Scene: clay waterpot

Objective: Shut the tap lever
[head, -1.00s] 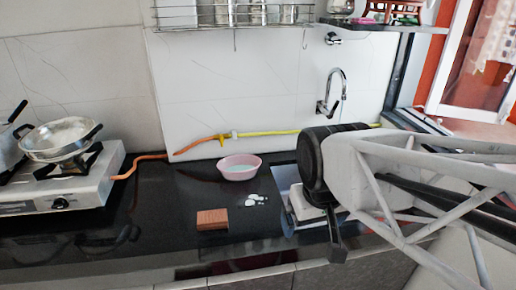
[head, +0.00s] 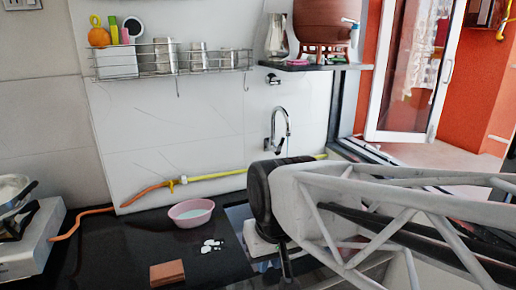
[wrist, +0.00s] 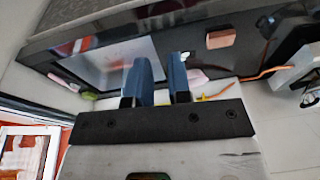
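A brown clay waterpot (head: 320,22) stands on a dark wall shelf at the top right of the head view; its top is cut off. A small tap (head: 349,22) shows on its right side, too small to tell how its lever stands. A chrome sink tap (head: 283,122) is on the wall below the shelf. My gripper is low at the front in the head view, far below the pot, mostly hidden by my arm. In the wrist view, my gripper (wrist: 160,82) has two blue fingers apart with an empty gap between them. The waterpot cannot be made out there.
A pink bowl (head: 191,212), a brick-like block (head: 167,273) and small white pieces (head: 212,245) lie on the black counter. A yellow-orange hose (head: 180,181) runs along the wall. A wire rack (head: 172,60) hangs left of the shelf (head: 316,66). An open door (head: 408,70) is at right.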

